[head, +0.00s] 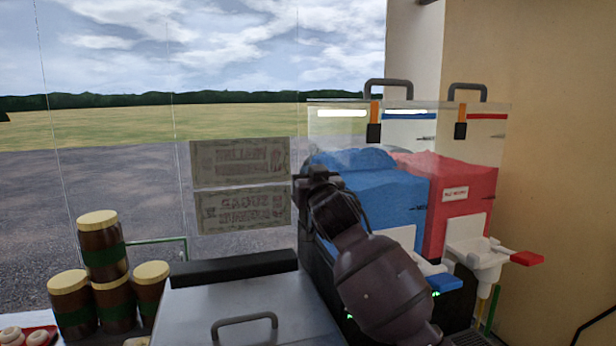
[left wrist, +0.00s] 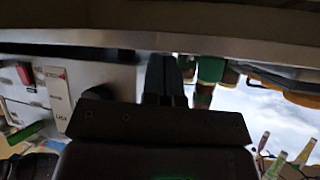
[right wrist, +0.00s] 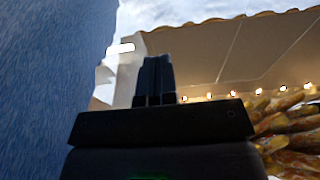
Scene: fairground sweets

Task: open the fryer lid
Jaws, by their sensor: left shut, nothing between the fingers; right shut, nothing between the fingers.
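The fryer lid (head: 190,310) is a grey metal plate at the bottom of the head view and looks down flat. Its dark bar handle (head: 245,321) is near the lower edge. My right gripper (head: 308,176) is in front of the blue slush tank, above and behind the lid, clear of the handle. Its fingers (right wrist: 153,80) are shut and empty in the right wrist view. My left gripper is outside the head view. Its fingers (left wrist: 165,80) are shut and empty in the left wrist view, below a pale edge and beside a panel with a red switch (left wrist: 25,75).
A slush machine with a blue tank (head: 375,200) and a red tank (head: 460,190) stands at the right. Several brown jars (head: 103,250) with yellow lids are stacked at the left. A clear screen with two signs (head: 240,163) stands behind the lid.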

